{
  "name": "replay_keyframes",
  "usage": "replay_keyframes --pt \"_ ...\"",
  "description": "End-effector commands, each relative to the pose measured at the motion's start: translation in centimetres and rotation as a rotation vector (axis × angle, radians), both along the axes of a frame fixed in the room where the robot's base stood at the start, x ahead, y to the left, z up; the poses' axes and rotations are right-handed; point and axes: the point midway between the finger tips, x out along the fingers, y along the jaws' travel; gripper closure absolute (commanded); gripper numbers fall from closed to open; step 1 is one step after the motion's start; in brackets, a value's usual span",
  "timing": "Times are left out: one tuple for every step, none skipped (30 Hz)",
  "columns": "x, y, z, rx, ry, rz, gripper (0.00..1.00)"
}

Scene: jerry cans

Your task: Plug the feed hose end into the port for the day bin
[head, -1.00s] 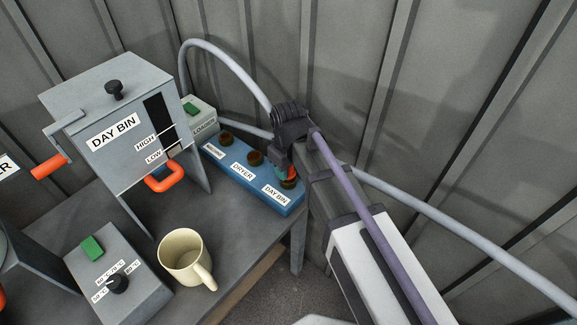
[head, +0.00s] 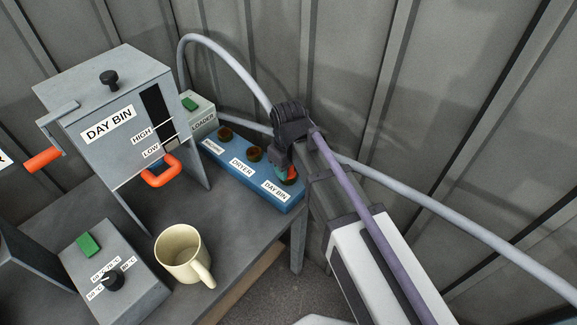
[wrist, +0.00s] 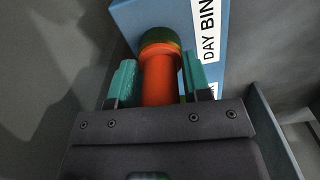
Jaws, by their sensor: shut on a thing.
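My gripper (head: 287,168) is at the right end of the blue port block (head: 230,172), over the port labelled DAY BIN. In the wrist view its teal fingers (wrist: 160,85) are closed on the orange hose end (wrist: 162,82). The hose end's far end meets the dark olive ring of the day bin port (wrist: 160,36). I cannot tell how deep it sits, or whether it is inside the ring. In the head view the hose end is mostly hidden by the gripper. The DAY BIN label (wrist: 208,30) is right of the port.
The block's other two ports (head: 254,154) lie to the left, one labelled DRYER. A loader box (head: 198,112), the day bin hopper (head: 110,120), a cream mug (head: 182,255) and a control box (head: 110,270) stand on the table. A grey hose (head: 215,55) arches behind.

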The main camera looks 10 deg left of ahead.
Motion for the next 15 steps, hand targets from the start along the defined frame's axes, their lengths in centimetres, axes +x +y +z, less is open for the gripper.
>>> replay_keyframes --pt "0.0 0.0 -0.23 0.0 0.0 0.0 0.84" --pt "0.0 0.0 -0.3 0.0 0.0 0.0 0.84" --pt "0.0 0.0 -0.39 0.0 0.0 0.0 0.84" --pt "0.0 0.0 -0.45 0.0 0.0 0.0 0.84" --pt "0.0 0.0 -0.52 0.0 0.0 0.0 0.84" --pt "0.0 0.0 -0.4 0.0 0.0 0.0 0.88" --pt "-0.01 0.0 -0.38 0.0 0.0 0.0 0.88" --pt "-0.01 0.0 -0.38 0.0 0.0 0.0 0.88" --pt "-0.01 0.0 -0.38 0.0 0.0 0.0 0.88" --pt "-0.01 0.0 -0.38 0.0 0.0 0.0 0.55" --pt "-0.02 -0.01 -0.38 0.0 0.0 0.0 0.52" --pt "-0.02 -0.01 -0.39 0.0 0.0 0.0 0.48" --pt "-0.02 -0.01 -0.39 0.0 0.0 0.0 0.45" --pt "-0.02 -0.01 -0.39 0.0 0.0 0.0 0.42" --pt "-0.02 -0.01 -0.39 0.0 0.0 0.0 0.38"
